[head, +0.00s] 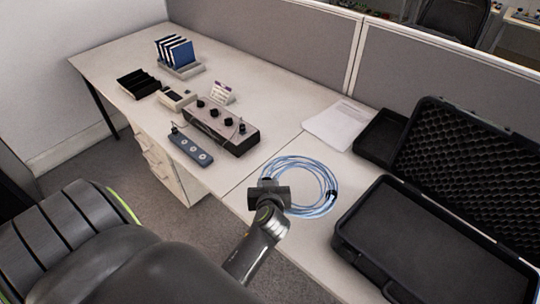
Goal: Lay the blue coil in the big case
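The blue coil (331,191) is a loop of light blue cable lying on the desk, left of the big case. The big case (435,240) is black and open, with a flat dark lining in its base and egg-crate foam in its raised lid (470,170). My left gripper (268,184) is over the left edge of the coil, seen from behind. Its fingertips are hidden, so I cannot tell whether it is open or touches the cable. My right gripper is out of view.
A black control box (220,125), a blue-grey strip with round sockets (190,148), papers (337,124) and a small black tray (381,138) are on the desk. Grey partitions (275,40) stand behind. The case base looks empty.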

